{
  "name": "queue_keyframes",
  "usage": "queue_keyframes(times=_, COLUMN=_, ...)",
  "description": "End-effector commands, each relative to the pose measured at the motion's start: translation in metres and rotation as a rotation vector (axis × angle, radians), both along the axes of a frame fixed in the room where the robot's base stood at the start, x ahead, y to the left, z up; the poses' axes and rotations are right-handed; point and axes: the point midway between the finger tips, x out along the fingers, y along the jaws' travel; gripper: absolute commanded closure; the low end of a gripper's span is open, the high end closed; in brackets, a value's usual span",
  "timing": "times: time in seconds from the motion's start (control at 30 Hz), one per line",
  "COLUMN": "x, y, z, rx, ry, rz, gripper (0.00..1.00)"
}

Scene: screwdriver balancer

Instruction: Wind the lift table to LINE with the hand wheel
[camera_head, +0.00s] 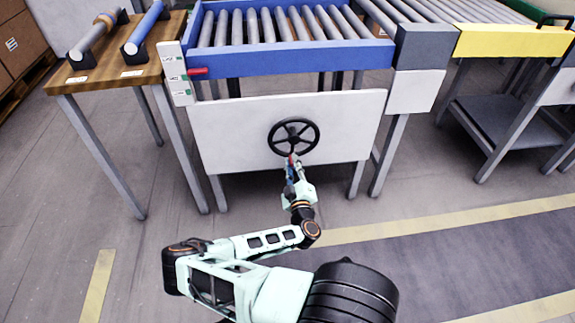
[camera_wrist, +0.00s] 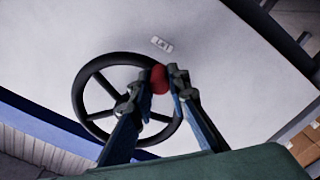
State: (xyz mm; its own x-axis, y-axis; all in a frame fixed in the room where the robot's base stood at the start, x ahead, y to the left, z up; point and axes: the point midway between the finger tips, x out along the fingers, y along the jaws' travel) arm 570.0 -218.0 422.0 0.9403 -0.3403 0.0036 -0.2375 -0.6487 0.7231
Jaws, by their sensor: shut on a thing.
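The lift table (camera_head: 300,60) is a blue frame with grey rollers, above a white front panel (camera_head: 225,135). The black spoked hand wheel (camera_head: 293,121) is mounted on that panel; it also shows in the wrist view (camera_wrist: 84,82). My gripper (camera_head: 291,160) is at the wheel's lower rim. In the wrist view, my gripper's fingers (camera_wrist: 158,88) are shut on the red knob (camera_wrist: 159,76) at the wheel's rim. A red pointer (camera_head: 198,72) on the table's left side points at a white scale plate (camera_head: 181,97) with several labels, close to the middle one. The label words are too small to read surely.
A wooden bench (camera_head: 115,75) at the left holds a grey roller (camera_head: 88,42) and a blue roller (camera_head: 146,27) on supports. A roller conveyor with a yellow end (camera_head: 510,42) stands at the right. The floor in front of the panel is clear apart from my arm.

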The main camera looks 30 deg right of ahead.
Motion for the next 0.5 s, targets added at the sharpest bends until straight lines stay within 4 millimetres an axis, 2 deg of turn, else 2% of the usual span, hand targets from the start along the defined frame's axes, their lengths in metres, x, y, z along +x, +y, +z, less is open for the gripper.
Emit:
queue_keyframes(times=0.03, x=-0.0011, y=-0.0028, z=-0.0048, rx=-0.016, ry=0.015, rz=-0.002, gripper=1.0)
queue_keyframes(times=0.5, x=-0.004, y=-0.0107, z=-0.0054, rx=-0.11, ry=0.051, rz=-0.003, gripper=1.0)
